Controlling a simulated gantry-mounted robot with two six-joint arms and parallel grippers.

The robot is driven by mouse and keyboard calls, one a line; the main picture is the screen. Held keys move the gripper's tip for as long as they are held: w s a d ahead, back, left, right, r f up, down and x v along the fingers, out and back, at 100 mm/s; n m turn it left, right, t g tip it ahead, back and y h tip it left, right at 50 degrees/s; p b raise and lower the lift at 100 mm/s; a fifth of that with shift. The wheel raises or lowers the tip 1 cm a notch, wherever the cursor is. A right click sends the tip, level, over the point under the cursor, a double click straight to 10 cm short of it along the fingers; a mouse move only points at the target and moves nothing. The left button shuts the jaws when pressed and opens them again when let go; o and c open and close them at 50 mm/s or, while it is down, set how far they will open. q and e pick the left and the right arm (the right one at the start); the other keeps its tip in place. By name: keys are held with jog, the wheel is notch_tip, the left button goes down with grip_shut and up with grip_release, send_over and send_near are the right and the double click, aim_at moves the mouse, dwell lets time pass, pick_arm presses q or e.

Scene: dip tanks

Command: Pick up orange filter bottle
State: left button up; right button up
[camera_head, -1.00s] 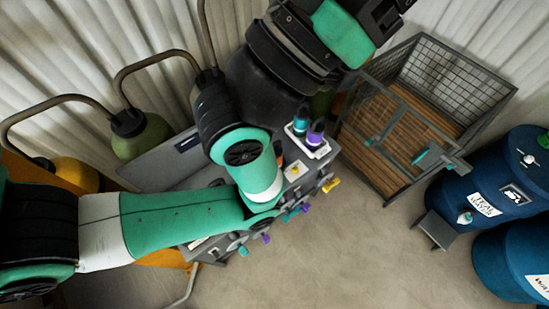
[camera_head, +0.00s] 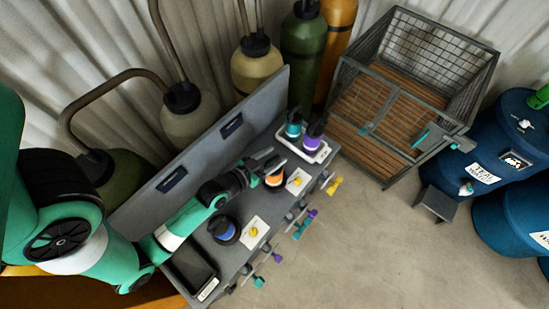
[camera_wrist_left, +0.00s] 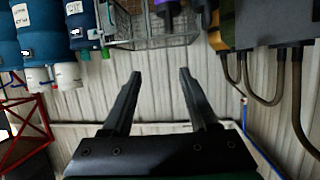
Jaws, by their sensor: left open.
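The orange filter bottle (camera_head: 274,172) stands on the grey bench (camera_head: 208,259), between a blue bottle (camera_head: 223,228) and a tray with a teal and a purple bottle. It has a dark top and a dark base. My left gripper (camera_head: 271,158) reaches in from the left, open, with its fingers right by the orange bottle's upper part. I cannot tell whether they touch it. In the left wrist view the two fingers (camera_wrist_left: 160,74) are apart with nothing visible between them; the orange bottle is not clearly seen there. My right gripper is not in view.
The white tray (camera_head: 319,154) holds the teal (camera_head: 293,126) and purple (camera_head: 313,133) bottles. The bench's upright back panel (camera_head: 200,148) runs behind. Coloured valve handles (camera_head: 300,228) stick out at the front. A wire cage (camera_head: 418,80) and blue tanks (camera_head: 484,172) stand to the right.

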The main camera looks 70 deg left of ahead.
pick_arm(q)
jog(key=n+g, duration=0.1)
jog(key=g, duration=0.1)
send_near(271, 162)
jog(key=x, duration=0.6)
jog(key=shift+w+r+b, duration=0.1)
jog(key=shift+w+b, duration=0.2)
jog(key=shift+b, duration=0.1)
jog(key=shift+f+b+x, duration=0.2)
jog(key=shift+b+x, duration=0.1)
jog(key=shift+x, duration=2.35)
jog(key=shift+s, duration=0.2)
grip_shut()
